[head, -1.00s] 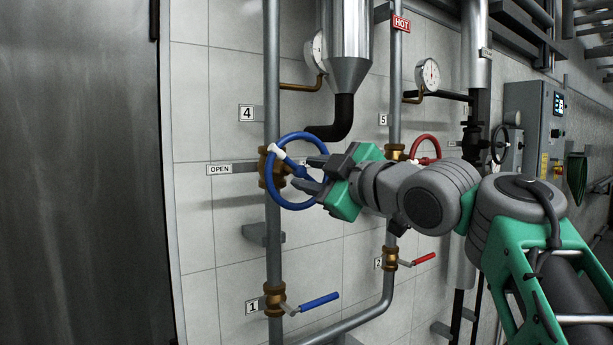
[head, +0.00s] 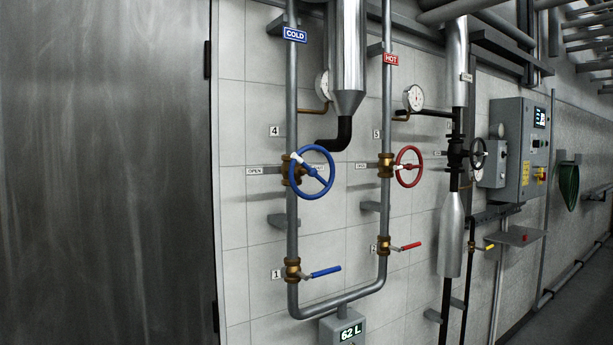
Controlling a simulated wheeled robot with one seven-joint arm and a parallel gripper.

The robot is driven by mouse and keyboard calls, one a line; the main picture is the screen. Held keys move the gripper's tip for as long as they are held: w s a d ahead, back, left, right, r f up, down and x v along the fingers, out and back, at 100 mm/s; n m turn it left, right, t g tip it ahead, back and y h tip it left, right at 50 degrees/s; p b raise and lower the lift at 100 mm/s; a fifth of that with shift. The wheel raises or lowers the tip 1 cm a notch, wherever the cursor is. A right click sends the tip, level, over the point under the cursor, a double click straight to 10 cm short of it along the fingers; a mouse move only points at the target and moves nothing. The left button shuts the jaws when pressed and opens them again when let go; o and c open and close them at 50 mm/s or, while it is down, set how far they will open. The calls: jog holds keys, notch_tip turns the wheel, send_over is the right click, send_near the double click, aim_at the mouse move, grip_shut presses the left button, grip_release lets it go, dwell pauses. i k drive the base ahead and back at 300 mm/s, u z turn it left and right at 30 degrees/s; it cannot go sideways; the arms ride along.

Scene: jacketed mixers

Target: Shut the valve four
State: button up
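Valve four is the blue handwheel (head: 312,172) on a brass body on the left grey pipe, under the label 4 (head: 275,131). The wheel has blue spokes and a white mark on its upper left rim. An OPEN plate (head: 254,171) is left of the valve. Another small plate shows partly behind the wheel, and its text is too small to read. My gripper and arm are out of view. Nothing touches the blue wheel.
A red handwheel (head: 409,167) at label 5 is to the right. Below are a blue lever (head: 325,272) and a red lever (head: 410,246). A display reading 62 L (head: 350,333) is at the bottom. A grey control box (head: 517,150) stands farther right.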

aim_at(295, 157)
jog(key=z, duration=0.6)
jog(key=i, duration=0.45)
jog(key=u, duration=1.55)
